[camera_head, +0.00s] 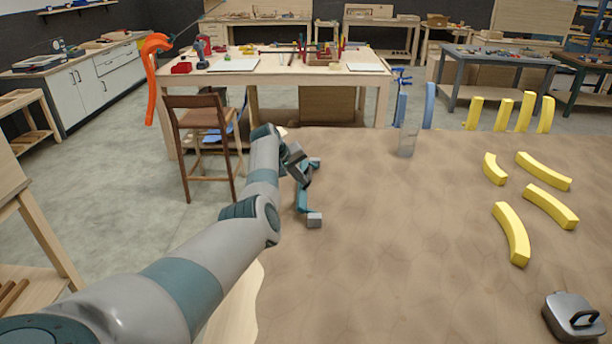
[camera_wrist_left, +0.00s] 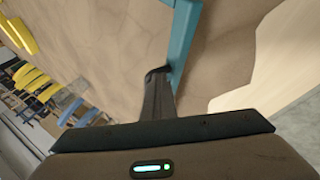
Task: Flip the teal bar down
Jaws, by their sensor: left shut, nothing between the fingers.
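The teal bar (camera_head: 301,200) is near the left edge of the brown-topped table, with a small grey block (camera_head: 314,219) at its near end. Its far part is partly hidden behind my left gripper (camera_head: 302,176). In the left wrist view the teal bar (camera_wrist_left: 183,40) runs down from the top edge. My left gripper's closed fingers (camera_wrist_left: 158,76) are right beside its lower part there. The fingers hold nothing. I cannot tell whether they touch the bar. My right gripper is not in view.
Several yellow curved pieces (camera_head: 512,235) lie on the right of the tabletop (camera_head: 400,250). A grey object with a dark handle (camera_head: 573,317) sits at the near right. A clear cup (camera_head: 407,143) stands at the far edge. The middle is clear. A wooden chair (camera_head: 203,120) stands beyond the left edge.

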